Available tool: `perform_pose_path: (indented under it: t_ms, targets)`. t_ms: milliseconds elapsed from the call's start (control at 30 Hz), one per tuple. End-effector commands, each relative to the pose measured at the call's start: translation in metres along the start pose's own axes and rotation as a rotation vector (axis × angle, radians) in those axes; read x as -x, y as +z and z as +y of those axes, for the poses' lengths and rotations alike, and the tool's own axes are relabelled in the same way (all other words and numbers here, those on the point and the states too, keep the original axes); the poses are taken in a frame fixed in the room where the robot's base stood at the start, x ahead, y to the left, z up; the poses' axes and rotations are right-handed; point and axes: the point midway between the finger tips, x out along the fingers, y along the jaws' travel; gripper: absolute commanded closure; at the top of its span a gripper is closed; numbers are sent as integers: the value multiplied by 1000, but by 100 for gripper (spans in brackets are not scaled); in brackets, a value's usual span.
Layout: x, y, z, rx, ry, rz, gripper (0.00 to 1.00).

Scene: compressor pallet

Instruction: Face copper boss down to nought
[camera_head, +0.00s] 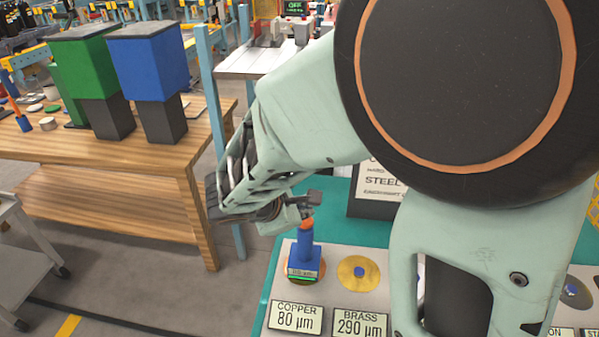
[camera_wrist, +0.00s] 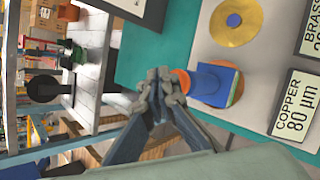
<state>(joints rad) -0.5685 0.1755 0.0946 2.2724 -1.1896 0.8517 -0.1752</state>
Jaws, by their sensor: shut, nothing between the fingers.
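A blue facing tool (camera_head: 306,250) with an orange top stands upright on the copper spot of the pale panel, above a sign reading COPPER 80 µm (camera_head: 295,317). A small readout on its base is too small to read surely. In the wrist view the tool (camera_wrist: 213,84) covers most of the orange-brown copper disc (camera_wrist: 238,90); the boss itself is hidden. My gripper (camera_head: 310,200) is shut and empty, its fingertips at the tool's orange top. In the wrist view my gripper (camera_wrist: 165,82) ends close beside that top; I cannot tell whether they touch.
A brass disc (camera_head: 347,275) with a blue centre lies to the right, above its BRASS 290 µm sign (camera_head: 360,324). A STEEL sign (camera_head: 382,185) stands behind.

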Motion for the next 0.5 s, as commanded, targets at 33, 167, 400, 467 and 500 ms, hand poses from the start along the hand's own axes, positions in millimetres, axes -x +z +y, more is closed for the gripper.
perform_pose_path:
  t_ms: [33, 167, 400, 467, 500]
  targets:
    - [-2, -1, -1, 0, 0, 0, 100]
    - [-5, -3, -4, -1, 0, 0, 100]
    - [-6, -4, -4, -1, 0, 0, 100]
    - [-6, -4, -4, -1, 0, 0, 100]
    - [-6, -4, -4, -1, 0, 0, 100]
